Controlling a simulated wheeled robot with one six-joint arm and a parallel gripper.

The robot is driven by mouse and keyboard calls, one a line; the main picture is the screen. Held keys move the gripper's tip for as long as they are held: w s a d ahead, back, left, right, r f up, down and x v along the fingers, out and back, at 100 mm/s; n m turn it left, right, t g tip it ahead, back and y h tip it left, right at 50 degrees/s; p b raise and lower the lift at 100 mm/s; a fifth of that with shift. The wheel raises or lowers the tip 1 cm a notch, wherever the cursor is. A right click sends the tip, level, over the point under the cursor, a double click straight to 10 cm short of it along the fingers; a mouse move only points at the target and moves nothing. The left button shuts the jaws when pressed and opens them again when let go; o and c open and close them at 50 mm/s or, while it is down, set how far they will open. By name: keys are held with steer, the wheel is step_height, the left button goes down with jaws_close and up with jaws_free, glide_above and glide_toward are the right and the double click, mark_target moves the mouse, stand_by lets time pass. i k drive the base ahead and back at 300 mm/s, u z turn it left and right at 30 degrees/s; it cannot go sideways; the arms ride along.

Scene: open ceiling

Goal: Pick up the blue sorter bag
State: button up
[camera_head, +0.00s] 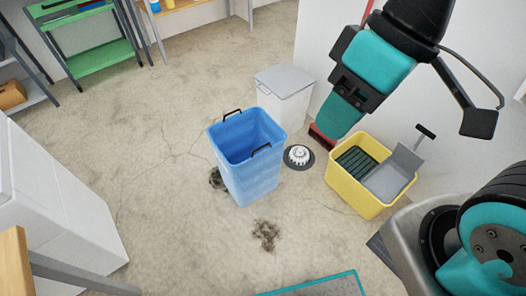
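The blue sorter bag (248,172) stands upright on the concrete floor near the middle of the view. It is an open-topped blue container with two black handles, one at the back left of the rim and one at the front right. My gripper (338,116), teal and black, hangs from the upper right, to the right of the bag and apart from it in the picture. Whether its fingers are open or shut does not show clearly. I see nothing held in it.
A white bin with a grey lid (284,94) stands behind the bag. A round white-and-black device (298,156) and a yellow mop bucket (366,198) are to the right. A white cabinet (60,205) is at left, a green shelf (100,58) at back left. Open floor lies left of the bag.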

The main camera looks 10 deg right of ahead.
mark_target(248, 146)
steer(key=i, duration=1.05)
steer(key=u, duration=0.25)
